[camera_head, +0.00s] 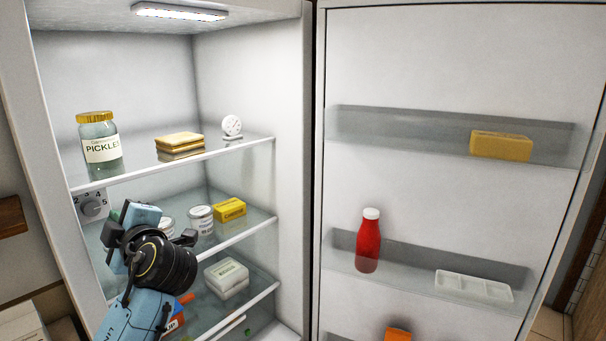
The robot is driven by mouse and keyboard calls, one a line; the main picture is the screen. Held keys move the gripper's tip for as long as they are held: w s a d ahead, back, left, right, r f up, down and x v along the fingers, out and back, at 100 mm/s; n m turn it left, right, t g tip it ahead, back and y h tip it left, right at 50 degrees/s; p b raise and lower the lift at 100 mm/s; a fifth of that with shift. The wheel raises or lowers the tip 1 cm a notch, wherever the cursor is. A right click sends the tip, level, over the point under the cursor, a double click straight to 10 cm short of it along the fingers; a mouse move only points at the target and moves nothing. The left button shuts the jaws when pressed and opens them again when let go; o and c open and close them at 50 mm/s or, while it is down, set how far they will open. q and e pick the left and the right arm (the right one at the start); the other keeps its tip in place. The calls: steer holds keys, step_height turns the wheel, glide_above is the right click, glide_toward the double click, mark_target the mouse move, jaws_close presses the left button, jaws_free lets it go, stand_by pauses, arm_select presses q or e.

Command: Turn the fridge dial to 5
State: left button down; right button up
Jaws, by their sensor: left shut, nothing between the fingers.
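The fridge dial (91,207) is a grey round knob on a pale plate on the left inner wall, just below the top shelf. My left gripper (113,225) is just right of the dial and a little lower in the picture, shut and empty. My own wrist partly hides its fingers, and I cannot tell whether they touch the knob. My right gripper is out of view.
The top shelf holds a pickle jar (99,143), yellow slabs (180,142) and a small white gauge (232,126). Below are cans (201,220), a yellow box (230,209) and a white tub (227,276). The open door (430,60) at right holds a red bottle (368,241).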

arm_select(q)
steer(key=shift+b+x, duration=0.5)
steer(key=shift+x, duration=0.65)
steer(key=shift+b+x, duration=0.35)
steer(key=shift+x, duration=0.45)
steer(key=shift+s+a+r, duration=0.1)
steer(key=shift+s, duration=0.05)
steer(key=shift+f+b, duration=0.2)
steer(key=shift+b, duration=0.65)
steer(key=shift+d, duration=0.4)
steer(key=b, duration=0.2)
glide_toward(106, 208)
